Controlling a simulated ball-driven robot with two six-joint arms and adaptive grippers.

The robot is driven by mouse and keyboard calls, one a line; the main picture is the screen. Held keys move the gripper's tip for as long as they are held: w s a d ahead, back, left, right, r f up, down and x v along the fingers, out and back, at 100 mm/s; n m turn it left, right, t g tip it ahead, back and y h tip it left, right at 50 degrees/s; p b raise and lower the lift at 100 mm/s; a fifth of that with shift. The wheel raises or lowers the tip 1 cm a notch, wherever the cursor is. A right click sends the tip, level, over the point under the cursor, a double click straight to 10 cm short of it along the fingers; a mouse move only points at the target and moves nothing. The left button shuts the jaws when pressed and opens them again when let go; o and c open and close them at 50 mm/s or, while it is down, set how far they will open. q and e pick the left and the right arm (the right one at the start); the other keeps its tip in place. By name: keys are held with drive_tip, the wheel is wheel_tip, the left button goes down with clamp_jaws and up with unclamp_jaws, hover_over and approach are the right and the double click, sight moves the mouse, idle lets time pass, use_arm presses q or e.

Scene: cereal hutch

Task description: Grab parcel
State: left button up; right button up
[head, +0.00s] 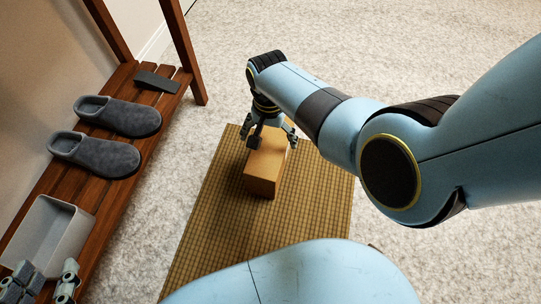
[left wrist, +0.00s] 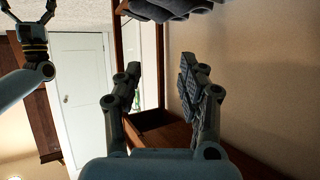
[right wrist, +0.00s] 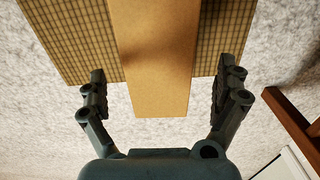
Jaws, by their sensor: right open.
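The parcel (head: 263,177) is a plain brown box lying on the woven mat (head: 210,215). My right gripper (head: 271,140) is open at the parcel's far end, with one finger on each side of it. My left gripper (head: 45,278) is at the lower left, by the wooden bench. In the left wrist view its fingers (left wrist: 165,80) are apart with nothing between them.
The slatted bench (head: 110,220) along the left wall holds two grey slippers (head: 118,115), a dark flat object (head: 157,81) and a pale grey bin (head: 48,240). Light carpet (head: 420,45) around the mat is clear. A white door (left wrist: 82,95) shows in the left wrist view.

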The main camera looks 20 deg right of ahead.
sight(271, 144)
use_arm(q)
drive_tip(key=w+d+r+m+t+h+b, duration=0.1)
drive_tip(key=w+r+t+b, duration=0.1)
drive_tip(key=w+r+t, duration=0.65)
use_arm(e)
wheel_tip(271, 144, down, 2)
drive_tip(key=shift+s+d+f, duration=0.1)
drive_tip(key=shift+f, duration=0.15)
drive_tip(key=shift+f+b, duration=1.2)
drive_tip(key=shift+f, duration=0.1)
use_arm(q)
wheel_tip(271, 144, up, 18)
drive_tip(key=w+d+m+t+h, duration=0.1)
drive_tip(key=d+m+t+h, duration=0.1)
drive_tip(key=m+t+h, duration=0.1)
drive_tip(key=shift+r+t+h, duration=0.2)
drive_tip(key=shift+t+h, duration=0.45)
drive_tip(key=shift+h, duration=0.25)
use_arm(e)
drive_tip(key=c, duration=1.6)
